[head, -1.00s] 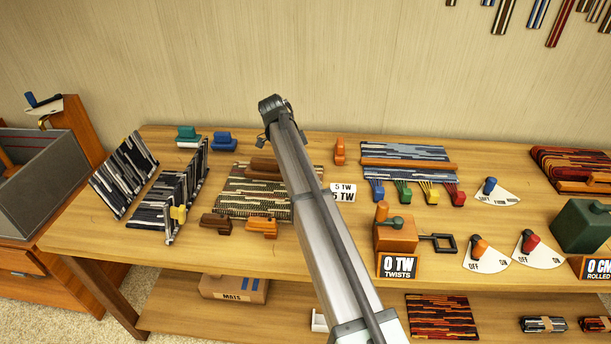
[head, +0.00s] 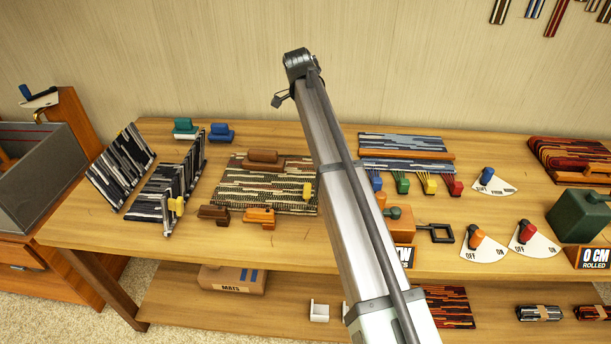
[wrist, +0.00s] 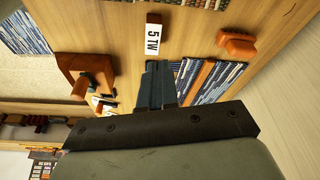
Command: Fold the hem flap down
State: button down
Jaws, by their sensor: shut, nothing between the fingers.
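A black, grey and white striped piece (head: 150,201) lies at the left of the table. A raised striped part stands along its right side with a yellow tab (head: 176,205) at the front; it looks like the hem flap, though I cannot be sure. A tan-and-dark woven mat (head: 240,190) lies to its right, with a brown block (head: 263,160) and another yellow tab (head: 308,191) on it. My gripper (wrist: 157,88) is shut and empty in the wrist view, over the table between a 5 TW card (wrist: 153,40) and a blue striped mat (wrist: 212,82). My arm hides it in the head view.
A leaning striped panel (head: 121,168) stands far left. Brown and orange blocks (head: 259,217) sit before the woven mat; teal and blue blocks (head: 186,128) stand behind. An orange crank box (head: 400,220) and dial levers (head: 478,240) are at right. The left front tabletop is clear.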

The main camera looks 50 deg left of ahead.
jog(key=s+d+n, duration=0.1)
jog(key=d+n, duration=0.1)
jog(key=n, duration=0.1)
jog(key=n+g+y, duration=0.2)
jog(key=n, duration=2.7)
send_over(306, 183)
jog(key=shift+n, duration=0.3)
notch_tip(306, 183, down, 14)
jog(key=shift+s+r, duration=0.1)
